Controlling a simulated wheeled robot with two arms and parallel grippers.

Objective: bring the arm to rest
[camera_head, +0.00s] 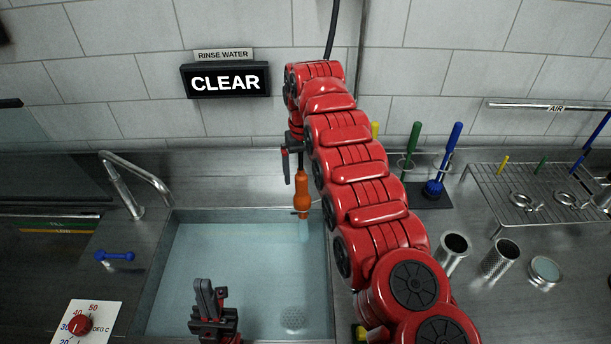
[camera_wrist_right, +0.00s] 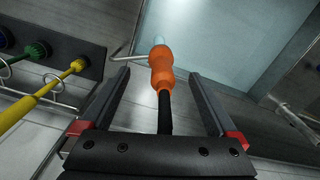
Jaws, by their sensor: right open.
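My right arm (camera_head: 360,185) is raised across the middle of the head view, bent over near the wall. Its gripper (camera_head: 291,165) points down beside the orange spray nozzle (camera_head: 302,190), partly hidden by the arm. In the right wrist view my right gripper (camera_wrist_right: 160,75) is open. The orange nozzle (camera_wrist_right: 161,68) and its black hose (camera_wrist_right: 164,112) lie between its fingers, with gaps on both sides. A pale blue stream or tip shows below the nozzle. My left gripper (camera_head: 213,300) is low over the sink; its finger gap is unclear.
The sink (camera_head: 160,270) holds bluish water. A lit CLEAR sign (camera_head: 226,80) hangs on the wall. A rack (camera_head: 530,190), metal cups (camera_head: 452,252) and upright brushes (camera_head: 447,155) stand right. A blue bar handle (camera_head: 115,256) and red dial (camera_head: 80,324) are left.

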